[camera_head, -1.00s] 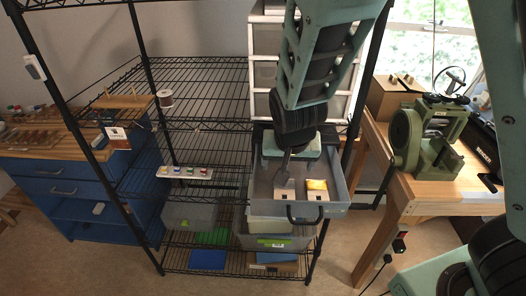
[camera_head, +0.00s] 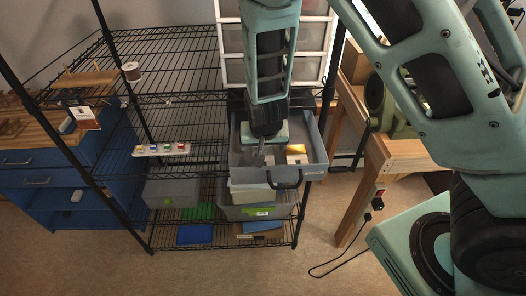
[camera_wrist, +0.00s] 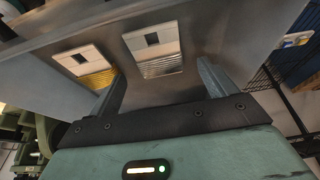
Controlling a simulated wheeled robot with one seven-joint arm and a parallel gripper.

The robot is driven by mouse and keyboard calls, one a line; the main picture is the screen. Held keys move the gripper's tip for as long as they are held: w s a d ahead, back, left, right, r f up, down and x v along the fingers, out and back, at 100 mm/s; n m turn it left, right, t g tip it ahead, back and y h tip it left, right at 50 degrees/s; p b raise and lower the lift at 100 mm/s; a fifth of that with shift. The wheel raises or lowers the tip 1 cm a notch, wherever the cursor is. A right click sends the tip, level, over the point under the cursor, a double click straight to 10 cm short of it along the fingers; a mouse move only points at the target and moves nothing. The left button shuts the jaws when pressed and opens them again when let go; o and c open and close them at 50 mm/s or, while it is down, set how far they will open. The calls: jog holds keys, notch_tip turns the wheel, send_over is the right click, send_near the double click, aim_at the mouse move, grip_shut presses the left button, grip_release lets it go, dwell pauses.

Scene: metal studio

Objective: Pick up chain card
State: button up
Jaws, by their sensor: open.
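Two flat cards lie in a grey open bin (camera_head: 314,171) on the wire shelf. In the wrist view, one card (camera_wrist: 153,41) has a white top with a dark square and a silvery, ribbed lower part, possibly the chain. The other card (camera_wrist: 84,60) has a similar white top and a yellow-gold part; it shows right of my gripper in the head view (camera_head: 296,149). My gripper (camera_head: 260,158) is inside the bin, pointing down. In the wrist view, its fingers (camera_wrist: 160,70) are apart, with the silvery card just ahead between them and nothing held.
The bin's walls stand close around my gripper, with a dark handle (camera_head: 285,179) in front. White drawers (camera_head: 229,62) stand behind. Shelf posts flank the bin.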

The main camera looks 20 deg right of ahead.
jog(key=shift+x, duration=1.15)
jog(key=c, duration=1.1)
notch_tip(320, 180, up, 10)
jog(key=shift+r, duration=0.1)
